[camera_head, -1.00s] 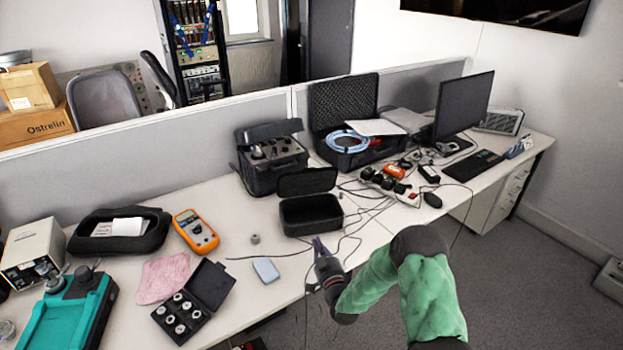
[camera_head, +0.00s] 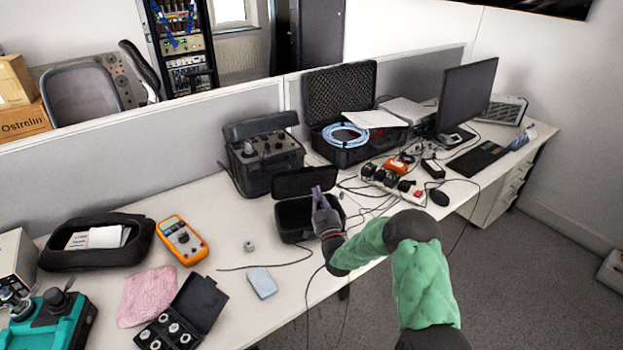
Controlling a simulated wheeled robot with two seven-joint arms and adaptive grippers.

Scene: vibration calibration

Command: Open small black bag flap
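The small black bag (camera_head: 292,224) sits on the desk right of the middle. Its flap (camera_head: 291,184) stands raised at the back, and the inside shows dark. My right gripper (camera_head: 319,193) reaches up from the lower right. Its purple fingertips overlap the right part of the bag and the flap's lower right edge in the picture. I cannot tell whether they touch it. The fingers are too small to tell open from shut, and nothing is seen held between them. My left gripper is not in view.
A black instrument case (camera_head: 264,155) stands behind the bag, and a large open case (camera_head: 352,151) with a blue cable stands behind right. A power strip (camera_head: 392,182) and loose cables lie to the right. A light blue block (camera_head: 261,282) and grey knob (camera_head: 248,246) lie front left.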

